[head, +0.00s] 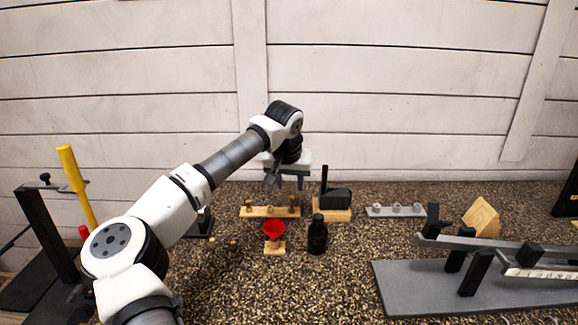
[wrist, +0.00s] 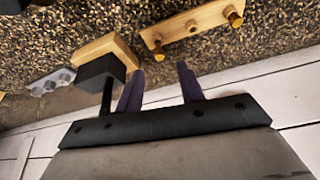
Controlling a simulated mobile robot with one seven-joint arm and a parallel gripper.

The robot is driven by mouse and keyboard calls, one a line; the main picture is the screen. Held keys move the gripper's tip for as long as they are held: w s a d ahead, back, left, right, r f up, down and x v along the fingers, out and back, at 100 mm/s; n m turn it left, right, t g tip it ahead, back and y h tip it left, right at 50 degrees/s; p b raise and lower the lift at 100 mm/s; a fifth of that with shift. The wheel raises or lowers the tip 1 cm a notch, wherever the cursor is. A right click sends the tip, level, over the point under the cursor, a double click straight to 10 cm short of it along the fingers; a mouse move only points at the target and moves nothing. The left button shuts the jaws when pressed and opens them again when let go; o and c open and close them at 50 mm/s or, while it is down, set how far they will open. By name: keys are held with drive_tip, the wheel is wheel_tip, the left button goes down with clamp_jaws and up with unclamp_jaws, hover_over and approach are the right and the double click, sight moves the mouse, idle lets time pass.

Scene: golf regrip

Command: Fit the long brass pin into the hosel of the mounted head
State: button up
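My gripper (head: 287,182) hangs above the back of the bench, fingers pointing down. In the wrist view its two dark fingers (wrist: 160,84) are spread apart with nothing between them. I cannot tell which is the long one. The mounted head (head: 337,198) is black, on a wooden base, with an upright black hosel (head: 324,178). The hosel's opening is not visible.
A red funnel (head: 275,229) on a wooden stand and a black bottle (head: 317,235) stand in front of the block. A grey bar with rings (head: 395,211) lies right of the head. A grey fixture (head: 470,285) fills the right front. A yellow upright tube (head: 76,185) stands left.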

sight(292, 197)
drive_tip(key=p+x, duration=0.1)
drive_tip(key=x, duration=0.6)
drive_tip(key=shift+c, duration=0.4)
clamp_jaws()
drive_tip(key=c, duration=0.7)
unclamp_jaws()
drive_tip(key=shift+r+p, duration=0.2)
drive_tip(key=shift+p, duration=0.15)
clamp_jaws()
drive_tip(key=shift+r+p, duration=1.2)
drive_tip(key=shift+r, duration=0.7)
drive_tip(key=shift+r, duration=0.15)
